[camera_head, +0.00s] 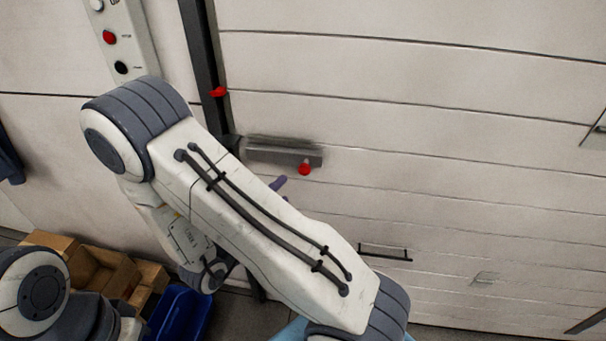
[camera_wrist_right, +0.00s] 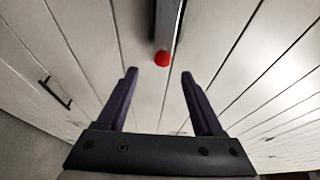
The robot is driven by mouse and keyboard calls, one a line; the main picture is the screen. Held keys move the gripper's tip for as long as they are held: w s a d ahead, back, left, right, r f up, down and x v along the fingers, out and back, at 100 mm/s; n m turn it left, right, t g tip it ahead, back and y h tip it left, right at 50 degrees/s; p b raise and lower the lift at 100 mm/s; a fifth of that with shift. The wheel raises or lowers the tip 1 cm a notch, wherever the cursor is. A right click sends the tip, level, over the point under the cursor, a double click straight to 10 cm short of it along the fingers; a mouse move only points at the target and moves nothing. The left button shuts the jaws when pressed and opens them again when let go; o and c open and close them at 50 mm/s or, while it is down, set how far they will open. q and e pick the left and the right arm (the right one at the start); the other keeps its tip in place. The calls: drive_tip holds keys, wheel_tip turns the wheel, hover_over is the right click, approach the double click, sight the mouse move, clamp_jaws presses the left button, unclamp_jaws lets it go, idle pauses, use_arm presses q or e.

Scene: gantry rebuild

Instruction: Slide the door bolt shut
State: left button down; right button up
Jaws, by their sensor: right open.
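The door bolt (camera_head: 284,152) is a grey bar on the pale slatted door, with a red knob (camera_head: 304,169) at its lower right end. In the right wrist view the bolt's bar (camera_wrist_right: 168,25) runs up from the red knob (camera_wrist_right: 162,58). My right gripper (camera_wrist_right: 160,74) is open, its two purple fingers apart, with the knob showing between and just beyond the tips. In the head view only a bit of a purple finger (camera_head: 279,183) shows below the bolt; my arm hides the rest. My left gripper is not in view.
A dark post (camera_head: 203,55) with a red piece (camera_head: 218,92) stands at the door's left edge. A button panel (camera_head: 120,40) is on the wall. A dark handle (camera_head: 385,253) is lower on the door. Cardboard boxes (camera_head: 105,270) and a blue bin (camera_head: 180,315) are at lower left.

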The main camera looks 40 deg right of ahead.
sight(302, 172)
drive_tip(key=p+x, duration=0.1)
drive_tip(key=x, duration=0.2)
drive_tip(key=p+x, duration=0.1)
drive_tip(key=x, duration=0.2)
drive_tip(key=p+x, duration=0.1)
drive_tip(key=x, duration=0.2)
drive_tip(key=shift+s+d+r, duration=0.2)
drive_tip(key=shift+d+r, duration=0.15)
drive_tip(key=shift+w+d+f, duration=0.1)
drive_tip(key=shift+w+d, duration=0.1)
drive_tip(key=shift+d, duration=0.25)
clamp_jaws()
drive_tip(key=shift+f, duration=0.1)
idle(0.5)
